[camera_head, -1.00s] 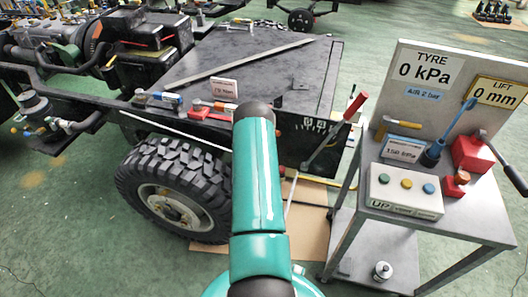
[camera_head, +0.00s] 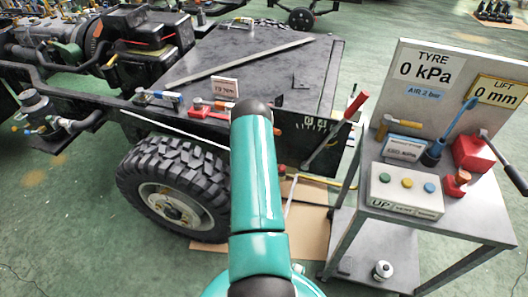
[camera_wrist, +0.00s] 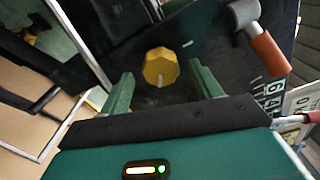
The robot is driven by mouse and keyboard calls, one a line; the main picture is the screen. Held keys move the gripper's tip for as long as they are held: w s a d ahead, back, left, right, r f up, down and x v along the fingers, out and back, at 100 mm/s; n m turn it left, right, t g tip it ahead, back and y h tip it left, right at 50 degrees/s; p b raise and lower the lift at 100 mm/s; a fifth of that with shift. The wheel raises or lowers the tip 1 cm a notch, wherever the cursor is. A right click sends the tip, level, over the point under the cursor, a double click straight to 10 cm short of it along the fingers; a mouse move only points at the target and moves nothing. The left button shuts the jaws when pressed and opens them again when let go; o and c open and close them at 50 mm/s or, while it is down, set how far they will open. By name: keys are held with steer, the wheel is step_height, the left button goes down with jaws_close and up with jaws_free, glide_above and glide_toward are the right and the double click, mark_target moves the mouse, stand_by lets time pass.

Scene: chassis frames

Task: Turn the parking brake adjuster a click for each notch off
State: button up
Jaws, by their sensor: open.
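A yellow ribbed knob (camera_wrist: 160,68) with a pale mark on its lower face sits on a dark panel in the wrist view. I take it as the adjuster. My gripper (camera_wrist: 161,80) is open, with its two green fingers on either side of the knob and a visible gap on each side. I cannot tell how far the knob lies beyond the fingertips. A lever with a red grip (camera_head: 352,107) rises beside a notch scale (camera_head: 314,127) at the chassis end. The scale's digits (camera_wrist: 272,90) show in the wrist view. My arm hides the knob in the head view.
A grey part with an orange-brown grip (camera_wrist: 267,52) juts near the right finger in the wrist view. The tyre (camera_head: 175,190) stands left of my arm. A metal cart (camera_head: 455,222) with a button box (camera_head: 405,194) stands at right.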

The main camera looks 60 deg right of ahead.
steer(key=s+a, duration=0.1)
steer(key=a, duration=0.9)
steer(key=shift+s, duration=0.35)
